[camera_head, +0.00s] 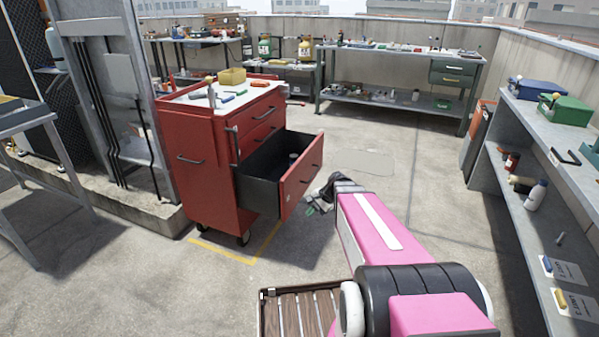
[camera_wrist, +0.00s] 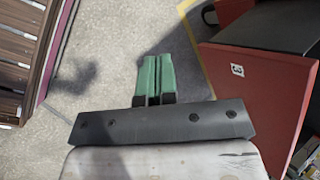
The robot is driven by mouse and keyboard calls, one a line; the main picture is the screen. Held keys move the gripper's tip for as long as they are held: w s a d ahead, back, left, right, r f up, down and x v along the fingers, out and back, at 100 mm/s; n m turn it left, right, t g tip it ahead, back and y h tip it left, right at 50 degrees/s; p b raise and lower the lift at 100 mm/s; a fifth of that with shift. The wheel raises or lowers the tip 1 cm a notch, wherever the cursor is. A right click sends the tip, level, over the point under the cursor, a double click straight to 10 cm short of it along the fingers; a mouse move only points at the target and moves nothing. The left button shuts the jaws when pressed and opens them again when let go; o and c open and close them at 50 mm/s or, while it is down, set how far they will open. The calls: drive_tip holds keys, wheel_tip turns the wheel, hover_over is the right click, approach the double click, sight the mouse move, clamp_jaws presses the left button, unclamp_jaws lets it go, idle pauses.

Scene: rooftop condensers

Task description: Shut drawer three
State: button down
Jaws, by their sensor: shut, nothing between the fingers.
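The red tool cart (camera_head: 200,185) stands left of centre in the head view. One drawer (camera_head: 303,172) is pulled far out, its black box and red front facing right. In the wrist view, a red panel marked 3, the front of drawer three (camera_wrist: 255,95), is on the right. My gripper (camera_head: 311,210) is low beside the outer face of that drawer front. Its green fingers (camera_wrist: 153,78) are shut and empty in the wrist view, with floor showing between them and the red panel. The drawer's handle is not clear.
Several loose tools and a yellow box (camera_head: 232,76) lie on the cart top. A grey shelf unit (camera_head: 510,200) stands at the right and a workbench (camera_head: 390,55) at the back. A slatted wooden surface (camera_head: 295,315) is at the front. Open concrete floor lies behind my arm.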

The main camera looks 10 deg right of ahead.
drive_tip(key=w+d+m+t+y, duration=0.3)
drive_tip(key=w+m+y, duration=0.3)
drive_tip(key=w, duration=0.5)
drive_tip(key=m+t+y, duration=0.2)
drive_tip(key=m+t, duration=0.3)
drive_tip(key=m, duration=0.4)
approach(295, 169)
drive_tip(key=x, duration=0.7)
drive_tip(key=shift+s+a+r, duration=0.1)
drive_tip(key=shift+a+r, duration=0.05)
drive_tip(key=shift+a, duration=0.25)
drive_tip(key=shift+a, duration=0.1)
drive_tip(key=x, duration=2.2)
drive_tip(key=shift+r, duration=0.4)
